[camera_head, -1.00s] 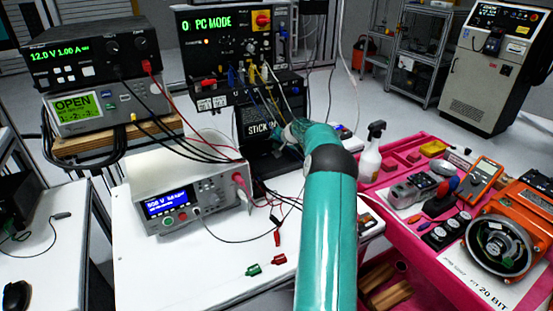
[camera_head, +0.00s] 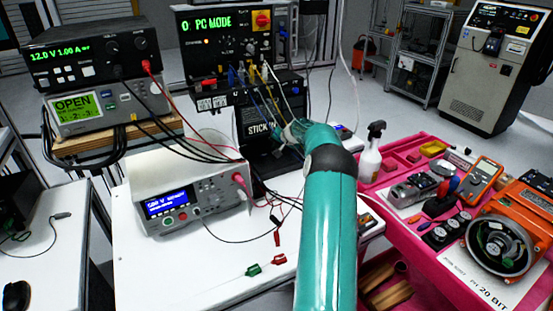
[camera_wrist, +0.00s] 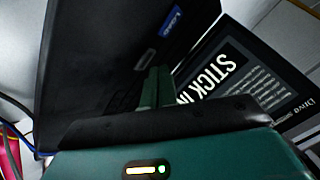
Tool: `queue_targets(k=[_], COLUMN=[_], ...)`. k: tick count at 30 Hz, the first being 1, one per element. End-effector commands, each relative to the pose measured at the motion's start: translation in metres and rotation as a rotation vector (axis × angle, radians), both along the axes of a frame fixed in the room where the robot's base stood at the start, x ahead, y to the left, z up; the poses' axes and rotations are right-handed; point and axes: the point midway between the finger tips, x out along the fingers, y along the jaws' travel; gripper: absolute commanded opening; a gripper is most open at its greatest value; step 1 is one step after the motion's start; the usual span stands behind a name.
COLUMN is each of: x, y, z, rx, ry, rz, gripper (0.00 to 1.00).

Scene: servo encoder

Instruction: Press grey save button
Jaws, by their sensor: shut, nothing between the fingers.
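I cannot make out a grey save button in either view. A black laptop-like device (camera_head: 262,125) with white "STICK IN" lettering stands at the back of the white table. Its dark screen with white text also shows at the right of the wrist view (camera_wrist: 235,75). A dark panel with a small blue label (camera_wrist: 118,50) stands left of it in the wrist view. My gripper (camera_wrist: 157,88) is shut and empty, its green fingers pointing towards the gap between panel and screen. In the head view my gripper (camera_head: 283,140) is beside the device, partly hidden by my teal arm.
A white tester (camera_head: 185,195) with a blue display stands on the white table (camera_head: 150,265). Stacked power units (camera_head: 95,75) and a "PC MODE" box (camera_head: 225,55) stand behind, with many cables. A pink cart (camera_head: 395,215) with tools is at the right.

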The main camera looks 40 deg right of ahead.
Motion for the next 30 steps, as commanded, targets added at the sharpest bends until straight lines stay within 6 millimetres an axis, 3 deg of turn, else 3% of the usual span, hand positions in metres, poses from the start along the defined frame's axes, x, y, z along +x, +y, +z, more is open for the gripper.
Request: queue_targets(k=[30], x=[0.0], y=[0.0], z=[-0.011], rx=[0.0], ry=[0.0], rz=[0.0], gripper=[0.0])
